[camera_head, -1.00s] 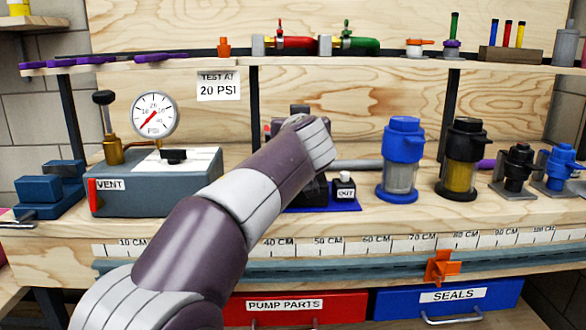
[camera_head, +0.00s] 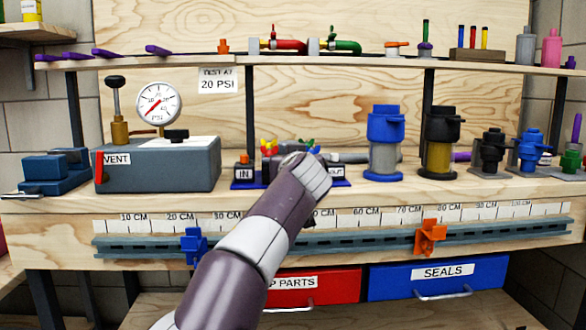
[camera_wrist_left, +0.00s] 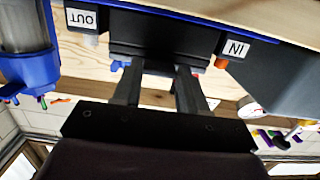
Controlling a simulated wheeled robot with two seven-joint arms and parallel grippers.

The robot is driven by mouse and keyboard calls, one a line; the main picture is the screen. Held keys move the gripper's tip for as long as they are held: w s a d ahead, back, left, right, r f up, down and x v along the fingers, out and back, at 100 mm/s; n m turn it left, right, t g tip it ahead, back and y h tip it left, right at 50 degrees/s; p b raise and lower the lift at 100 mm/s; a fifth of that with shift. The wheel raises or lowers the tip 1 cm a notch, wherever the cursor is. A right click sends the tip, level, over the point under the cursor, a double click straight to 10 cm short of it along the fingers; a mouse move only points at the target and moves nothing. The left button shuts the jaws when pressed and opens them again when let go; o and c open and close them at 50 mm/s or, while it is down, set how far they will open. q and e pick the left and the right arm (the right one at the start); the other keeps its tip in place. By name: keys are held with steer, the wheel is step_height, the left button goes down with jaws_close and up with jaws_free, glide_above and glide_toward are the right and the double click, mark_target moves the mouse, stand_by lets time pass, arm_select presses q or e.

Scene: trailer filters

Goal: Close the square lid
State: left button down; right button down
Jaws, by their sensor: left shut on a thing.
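A dark square lid (camera_wrist_left: 155,38) sits between the IN block (camera_wrist_left: 233,48) and the OUT block (camera_wrist_left: 84,20) in the left wrist view. In the head view, part of the dark unit (camera_head: 268,168) shows on its blue base (camera_head: 240,185) between the same two labels; my wrist covers much of it. My left gripper (camera_wrist_left: 158,68) has its two fingers at the lid's near edge, apart but shut on it. The exact contact is hard to see in the dark. In the head view the fingers are hidden behind my wrist. My right gripper is not in view.
A grey VENT box (camera_head: 160,170) with a gauge (camera_head: 159,103) stands left. Blue (camera_head: 384,145) and black (camera_head: 440,140) filter housings stand right. Blue (camera_head: 193,246) and orange (camera_head: 430,237) clamps sit on the front rail. A shelf (camera_head: 300,62) runs above.

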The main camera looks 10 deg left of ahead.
arm_select(q)
step_height(320, 180, down, 2)
steer(key=shift+w+f, duration=0.15)
steer(key=shift+f, duration=0.05)
steer(key=c, duration=0.8)
jaws_free()
steer(key=shift+c, duration=0.2)
steer(key=shift+o, duration=1.2)
steer(key=shift+w+f, duration=0.2)
steer(key=shift+s+r, duration=0.2)
steer(key=shift+r, duration=0.2)
steer(key=shift+s+b, duration=0.3)
steer(key=shift+b, duration=0.05)
steer(key=b+v, duration=0.1)
steer(key=v, duration=1.1)
steer(key=shift+r, duration=0.15)
